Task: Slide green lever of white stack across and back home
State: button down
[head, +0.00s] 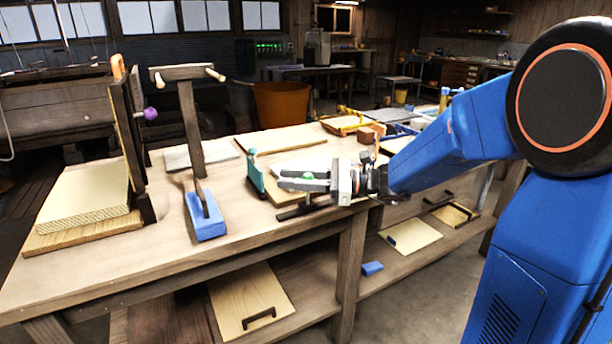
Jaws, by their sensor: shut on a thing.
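My gripper (292,181) reaches in from the right, low over the workbench, with its two grey fingers pointing left. It is shut on the green lever (308,175), whose round green knob shows between the fingers. The rest of the lever is hidden by the fingers and gripper body. A pale white slab (298,164) lies just behind and under the fingers; I cannot tell how the lever joins it.
A teal upright piece (253,172) stands close left of the fingertips. Further left are a blue block (206,216), a wooden T-post (190,120) and a dark upright panel with a purple knob (151,113). The front left of the workbench (150,250) is bare.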

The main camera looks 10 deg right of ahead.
jog(key=shift+s+a, duration=0.25)
jog(key=shift+a, duration=0.45)
jog(key=shift+s+a, duration=0.25)
jog(key=shift+a, duration=0.5)
jog(key=shift+s+a, duration=0.25)
jog(key=shift+a, duration=0.45)
jog(key=c, duration=1.5)
grip_release()
jog(key=shift+a, duration=0.2)
jog(key=shift+o, duration=0.2)
jog(key=shift+d, duration=0.1)
jog(key=shift+s+d, duration=0.1)
jog(key=shift+d, duration=0.35)
jog(key=v, duration=1.6)
jog(key=shift+d, duration=0.2)
